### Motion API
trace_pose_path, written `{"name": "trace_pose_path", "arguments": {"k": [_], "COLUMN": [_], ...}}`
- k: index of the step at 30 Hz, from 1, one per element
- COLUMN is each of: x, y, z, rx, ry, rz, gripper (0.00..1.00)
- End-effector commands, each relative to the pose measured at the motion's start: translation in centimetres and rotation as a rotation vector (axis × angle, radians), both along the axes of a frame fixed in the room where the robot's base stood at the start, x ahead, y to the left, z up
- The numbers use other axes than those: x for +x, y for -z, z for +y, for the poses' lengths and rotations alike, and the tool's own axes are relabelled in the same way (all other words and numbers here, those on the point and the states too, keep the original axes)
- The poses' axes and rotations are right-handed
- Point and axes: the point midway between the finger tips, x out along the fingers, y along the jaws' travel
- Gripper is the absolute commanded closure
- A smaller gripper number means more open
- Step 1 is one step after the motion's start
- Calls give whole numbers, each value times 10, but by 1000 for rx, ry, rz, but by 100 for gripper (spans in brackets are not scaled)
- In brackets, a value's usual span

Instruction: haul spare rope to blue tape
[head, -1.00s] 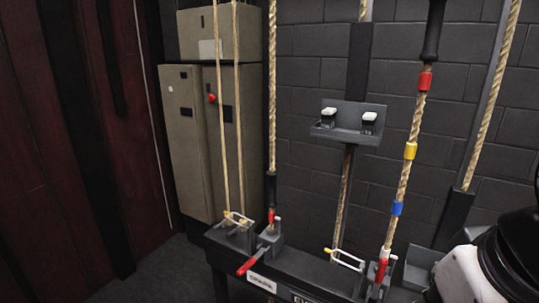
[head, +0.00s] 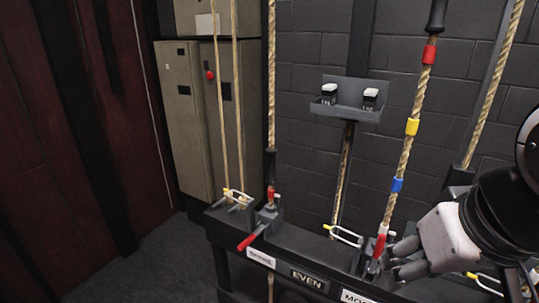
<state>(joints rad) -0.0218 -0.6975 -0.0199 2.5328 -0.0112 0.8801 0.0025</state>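A tan rope with red, yellow and blue tape (head: 397,185) hangs at the right, the blue band lowest. A red lever (head: 379,246) stands upright at its foot on the dark rail. Another rope (head: 271,90) hangs at left centre, with a red lever (head: 248,242) tilted down and outward at its foot. No view tells me which rope is the spare one. My gripper (head: 390,258) is at the lower right, just right of the upright lever and below the blue tape. Its fingers look apart and empty; contact with the lever cannot be told.
The rail carries labels, one reading EVEN (head: 309,279). Wire loops (head: 342,235) stick up from it. A small shelf (head: 345,108) with two buttons is on the wall behind. Grey cabinets (head: 182,120) stand at the left. The floor at lower left is clear.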

Motion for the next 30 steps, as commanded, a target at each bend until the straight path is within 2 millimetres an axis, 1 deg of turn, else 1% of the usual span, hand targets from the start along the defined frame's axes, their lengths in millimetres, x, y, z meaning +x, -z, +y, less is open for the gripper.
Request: {"name": "trace_pose_path", "arguments": {"k": [1,2,3,5,6,8,9,11,12,14,15,21,24,27,30], "x": [23,37,56,87,106,135,153,180,198,223,240,313,344,370,392], "y": [10,13,18,25,30,36,41,48,52,59,64,90,104,118,133], "z": [2,4,6,9,12,16,19,25,29,34,38,62,76,92,108], "rx": [6,9,14,23,28,36,41,48,53,60,63,84,92,102,114], "ry": [-7,-12,-16,-24,-27,-33,-37,-43,-47,-53,-58,-85,-103,-126,-152], "rz": [-27,-50,-85,-139,-175,-230,-267,-321,-358,-413,-450,-636,-728,-822,-915], "gripper": [55,55,55,55,55,55,55,55,55,55,55,55,55,55,55]}}
